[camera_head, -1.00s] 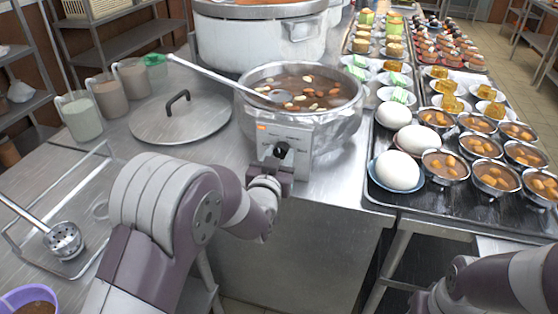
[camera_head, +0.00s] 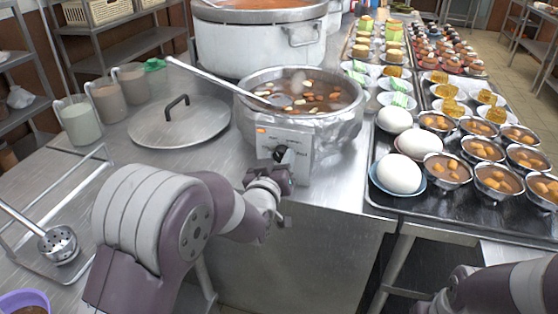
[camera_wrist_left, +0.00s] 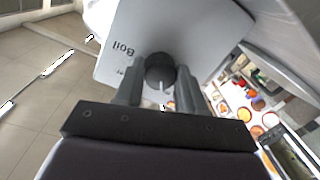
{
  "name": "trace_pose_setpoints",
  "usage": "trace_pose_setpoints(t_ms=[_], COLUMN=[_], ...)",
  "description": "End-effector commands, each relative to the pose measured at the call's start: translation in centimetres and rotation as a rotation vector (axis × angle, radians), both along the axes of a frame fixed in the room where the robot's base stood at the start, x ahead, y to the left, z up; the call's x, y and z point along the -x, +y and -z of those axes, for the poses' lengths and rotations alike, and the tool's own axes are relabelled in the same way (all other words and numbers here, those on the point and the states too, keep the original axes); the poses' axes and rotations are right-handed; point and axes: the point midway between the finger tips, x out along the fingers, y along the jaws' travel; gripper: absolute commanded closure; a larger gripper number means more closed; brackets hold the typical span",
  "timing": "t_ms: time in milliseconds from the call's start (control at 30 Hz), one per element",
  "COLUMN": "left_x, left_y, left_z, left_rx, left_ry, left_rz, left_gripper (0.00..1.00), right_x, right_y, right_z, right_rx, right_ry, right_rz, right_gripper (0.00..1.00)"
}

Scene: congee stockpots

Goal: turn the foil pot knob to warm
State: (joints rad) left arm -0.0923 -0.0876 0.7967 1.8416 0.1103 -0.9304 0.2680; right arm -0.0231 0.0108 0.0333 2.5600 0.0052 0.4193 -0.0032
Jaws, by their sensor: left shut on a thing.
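The foil pot (camera_head: 340,126), wrapped in crinkled foil and filled with brown soup, stands at the counter's front edge. Its pale control panel (camera_head: 300,141) faces me, with a small orange light at top left. The dark round knob (camera_head: 281,153) sits on this panel. My left gripper (camera_head: 284,168) is at the knob. In the left wrist view, the fingers of my left gripper (camera_wrist_left: 160,82) stand on both sides of the knob (camera_wrist_left: 159,68) and are shut on it. A white mark on the knob points down in that view; "Boil" is printed upside down at upper left. My right gripper is out of view.
A ladle (camera_head: 220,80) leans in the foil pot. A flat lid (camera_head: 180,122) lies to its left. A large stockpot (camera_head: 258,45) stands behind. A tray (camera_head: 440,205) with eggs and soup bowls is at right. A strainer ladle (camera_head: 58,244) lies at left.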

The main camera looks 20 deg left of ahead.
Motion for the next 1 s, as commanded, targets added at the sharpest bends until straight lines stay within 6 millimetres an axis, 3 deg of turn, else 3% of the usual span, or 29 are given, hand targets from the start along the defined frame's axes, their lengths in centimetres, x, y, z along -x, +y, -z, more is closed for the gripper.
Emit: trace_pose_setpoints(t_ms=[167, 200, 267, 667, 767, 1000], left_x=[0.0, 0.0, 0.0, 0.9, 2.7, 9.1], left_y=[0.0, 0.0, 0.0, 0.0, 0.0, 0.0], left_z=[0.1, 0.1, 0.1, -0.2, -0.2, -0.7], left_rx=[-0.001, -0.001, -0.001, -0.001, -0.001, -0.001], left_ry=[0.003, 0.003, 0.003, -0.001, 0.001, 0.004], left_rz=[0.000, 0.000, 0.000, 0.001, 0.001, 0.001], left_gripper=[0.92, 0.55, 0.36, 0.36, 0.36, 0.36], right_x=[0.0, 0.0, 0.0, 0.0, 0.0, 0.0], right_y=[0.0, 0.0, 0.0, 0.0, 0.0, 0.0], right_z=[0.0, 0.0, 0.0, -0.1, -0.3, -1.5], right_rx=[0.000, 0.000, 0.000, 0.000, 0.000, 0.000], right_ry=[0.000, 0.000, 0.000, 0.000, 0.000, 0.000], right_rz=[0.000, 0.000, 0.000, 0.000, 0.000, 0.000], right_gripper=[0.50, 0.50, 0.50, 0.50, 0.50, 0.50])
